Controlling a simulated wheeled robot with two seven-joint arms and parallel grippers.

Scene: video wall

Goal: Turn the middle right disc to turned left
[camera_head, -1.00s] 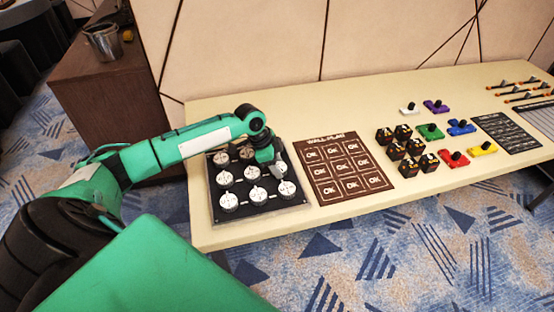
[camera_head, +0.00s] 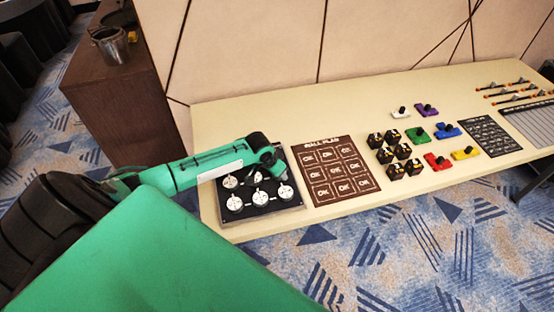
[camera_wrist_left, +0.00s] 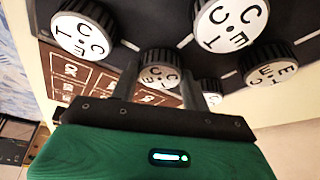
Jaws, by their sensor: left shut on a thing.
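A dark panel with several round white dials (camera_head: 260,197) lies at the left part of the table. My left arm reaches over it from the left, and its gripper (camera_head: 278,174) is down at the middle right disc, mostly hiding it. In the left wrist view the two fingers of my gripper (camera_wrist_left: 160,88) stand on either side of a white-faced disc (camera_wrist_left: 157,74) with a ribbed dark rim and black letters. The gripper is shut on that disc. Neighbouring discs (camera_wrist_left: 82,33) show around it. My right gripper is not in view.
A brown "WALL PLAN" card (camera_head: 334,195) with OK squares lies right of the panel. Further right are black block switches (camera_head: 397,152), coloured levers (camera_head: 446,131) and dark cards (camera_head: 488,138). A wooden cabinet (camera_head: 125,100) stands at the left. The table's back strip is clear.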

